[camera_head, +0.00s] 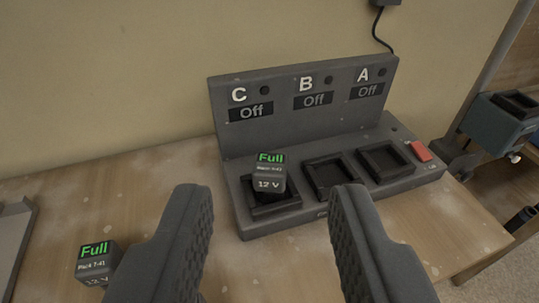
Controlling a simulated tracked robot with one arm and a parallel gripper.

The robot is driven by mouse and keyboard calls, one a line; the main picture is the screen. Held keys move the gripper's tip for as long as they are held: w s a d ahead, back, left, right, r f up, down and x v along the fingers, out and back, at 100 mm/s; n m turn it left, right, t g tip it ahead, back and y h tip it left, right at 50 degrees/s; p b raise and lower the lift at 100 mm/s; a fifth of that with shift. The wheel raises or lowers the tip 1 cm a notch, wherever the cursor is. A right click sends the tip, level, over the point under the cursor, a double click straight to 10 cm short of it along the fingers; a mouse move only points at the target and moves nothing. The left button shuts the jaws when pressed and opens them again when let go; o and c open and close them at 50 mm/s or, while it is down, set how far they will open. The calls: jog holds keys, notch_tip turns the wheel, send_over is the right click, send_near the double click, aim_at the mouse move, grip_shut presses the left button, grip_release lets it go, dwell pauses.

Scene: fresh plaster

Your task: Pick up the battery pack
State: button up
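A small dark battery pack (269,179) with a green "Full" label and "12 V" on its front is at the left slot, under the letter C, of the grey charging station (288,219). A second battery pack (96,262), also labelled "Full", stands on the table at the lower left, partly hidden behind the left finger. My gripper (268,215) is open, its two dark fingers wide apart in the foreground. Nothing is between the fingertips; the station and its battery pack show beyond them.
The station's back panel (290,130) reads "Off" under C, B and A. The B slot (329,176) and A slot (385,161) are empty. A red switch (421,151) is at the right end. A grey-blue device (498,122) is at right.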

jog(key=shift+w, duration=0.1)
jog(key=o, duration=0.8)
jog(key=shift+w, duration=0.25)
jog(key=shift+o, duration=0.2)
jog(key=w+a+f+g+p, duration=0.1)
jog(key=w+a+f+p, duration=0.2)
jog(key=w+f+p, duration=0.4)
jog(key=w+p, duration=0.3)
jog(key=shift+m+h, duration=0.4)
jog(key=g+p, duration=0.1)
jog(key=p, duration=1.2)
send_near(269, 177)
jog(key=shift+h, duration=0.3)
jog(key=x, duration=0.6)
jog(key=shift+w+a+f, duration=0.15)
jog(key=shift+w+a, duration=0.1)
jog(key=shift+a, duration=0.1)
jog(key=shift+w+f, duration=0.15)
jog(key=shift+w, duration=0.5)
jog(key=x, duration=0.3)
jog(key=shift+w+d+f, duration=0.15)
jog(key=shift+d+f, duration=0.05)
jog(key=shift+d, duration=0.1)
jog(key=shift+x, duration=0.8)
